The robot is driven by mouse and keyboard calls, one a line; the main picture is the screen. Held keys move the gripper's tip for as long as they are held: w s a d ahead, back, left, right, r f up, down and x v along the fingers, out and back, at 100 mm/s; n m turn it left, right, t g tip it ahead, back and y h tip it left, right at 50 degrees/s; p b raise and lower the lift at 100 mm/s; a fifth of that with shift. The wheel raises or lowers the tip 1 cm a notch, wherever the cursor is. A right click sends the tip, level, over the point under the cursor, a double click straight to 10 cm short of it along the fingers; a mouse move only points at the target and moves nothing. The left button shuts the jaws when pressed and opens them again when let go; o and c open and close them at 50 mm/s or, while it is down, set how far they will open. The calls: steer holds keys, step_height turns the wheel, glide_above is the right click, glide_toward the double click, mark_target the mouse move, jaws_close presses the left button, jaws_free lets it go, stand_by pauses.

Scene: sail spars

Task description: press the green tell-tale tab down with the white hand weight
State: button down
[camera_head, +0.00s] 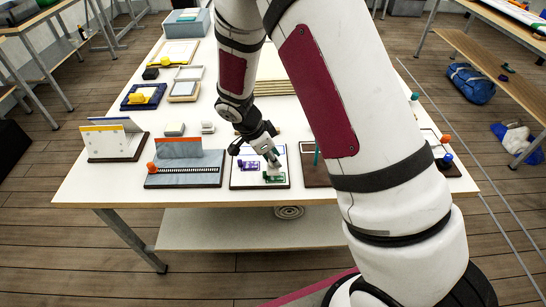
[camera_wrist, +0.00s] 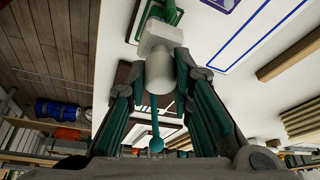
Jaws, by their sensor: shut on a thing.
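My gripper (camera_head: 272,158) is over a white board with a dark edge (camera_head: 236,182) near the front of the table. In the wrist view, my gripper (camera_wrist: 157,85) is shut on the white hand weight (camera_wrist: 160,70), a pale cylinder with a squarer block at its far end. The green tell-tale tab unit (camera_head: 276,179) sits on the board just below the weight (camera_head: 273,171). It also shows at the top of the wrist view (camera_wrist: 172,14), partly hidden by the weight. I cannot tell whether the weight touches the tab.
A purple tab unit (camera_head: 249,165) stands on the same board, left of the green one. A grey board with an orange knob (camera_head: 185,170) lies to the left. A brown board (camera_head: 315,172) lies close on the right, partly hidden by my arm.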

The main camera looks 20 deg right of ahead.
stand_by(0.4)
steer(key=shift+r+p, duration=1.1)
steer(key=shift+r, duration=2.4)
